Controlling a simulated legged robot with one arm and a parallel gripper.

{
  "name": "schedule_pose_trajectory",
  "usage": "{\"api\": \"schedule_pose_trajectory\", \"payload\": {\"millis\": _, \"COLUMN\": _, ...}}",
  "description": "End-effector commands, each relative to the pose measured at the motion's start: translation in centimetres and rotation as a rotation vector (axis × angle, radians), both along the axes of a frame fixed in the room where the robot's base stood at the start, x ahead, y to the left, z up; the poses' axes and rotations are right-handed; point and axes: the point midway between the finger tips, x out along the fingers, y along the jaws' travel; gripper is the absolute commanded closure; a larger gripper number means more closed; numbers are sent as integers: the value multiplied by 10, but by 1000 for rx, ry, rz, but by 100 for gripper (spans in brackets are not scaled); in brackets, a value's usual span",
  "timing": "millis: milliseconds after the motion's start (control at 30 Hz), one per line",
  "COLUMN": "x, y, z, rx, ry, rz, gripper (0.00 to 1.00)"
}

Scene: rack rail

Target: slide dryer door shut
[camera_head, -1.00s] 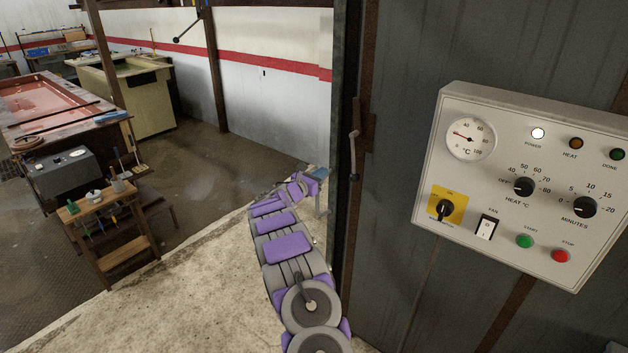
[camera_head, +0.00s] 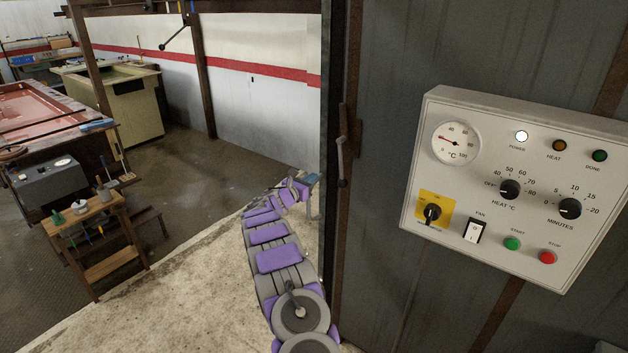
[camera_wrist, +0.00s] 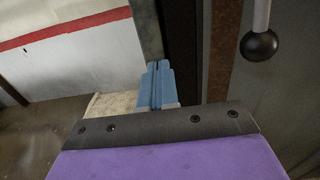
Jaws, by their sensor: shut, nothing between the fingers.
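The dryer door (camera_head: 327,120) shows in the head view as a narrow dark upright edge at the left side of the grey dryer wall. A lever handle (camera_head: 343,160) with a dark ball end hangs on a rusty upright beside it. In the wrist view the handle's black ball (camera_wrist: 259,46) is at the upper right, apart from my fingers. My gripper (camera_head: 312,180) has blue fingers and is beside the door edge in the head view. In the wrist view my gripper (camera_wrist: 157,72) is shut and empty, its tips close to the grey upright edge (camera_wrist: 148,30). Whether they touch it is unclear.
A control panel (camera_head: 520,185) with dials, switches and buttons sticks out from the dryer wall (camera_head: 385,60) at the right. A wooden stand (camera_head: 105,240) with small tools and a red-topped table (camera_head: 40,115) are at the left. The pale floor under my arm is clear.

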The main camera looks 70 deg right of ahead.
Motion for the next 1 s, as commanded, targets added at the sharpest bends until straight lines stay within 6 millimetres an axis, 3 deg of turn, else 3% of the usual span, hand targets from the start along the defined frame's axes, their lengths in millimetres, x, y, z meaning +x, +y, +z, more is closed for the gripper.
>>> {"api": "schedule_pose_trajectory", "payload": {"millis": 133, "x": 10, "y": 21, "z": -2, "rx": 2, "ry": 3, "rz": 8, "gripper": 100}}
{"api": "schedule_pose_trajectory", "payload": {"millis": 267, "x": 7, "y": 44, "z": 3, "rx": 0, "ry": 1, "rz": 3, "gripper": 100}}
{"api": "schedule_pose_trajectory", "payload": {"millis": 600, "x": 26, "y": 119, "z": 8, "rx": -10, "ry": 2, "rz": 6, "gripper": 100}}
{"api": "schedule_pose_trajectory", "payload": {"millis": 767, "x": 29, "y": 128, "z": 5, "rx": -7, "ry": 3, "rz": 3, "gripper": 100}}
{"api": "schedule_pose_trajectory", "payload": {"millis": 1000, "x": 28, "y": 121, "z": -1, "rx": 1, "ry": 2, "rz": 1, "gripper": 100}}
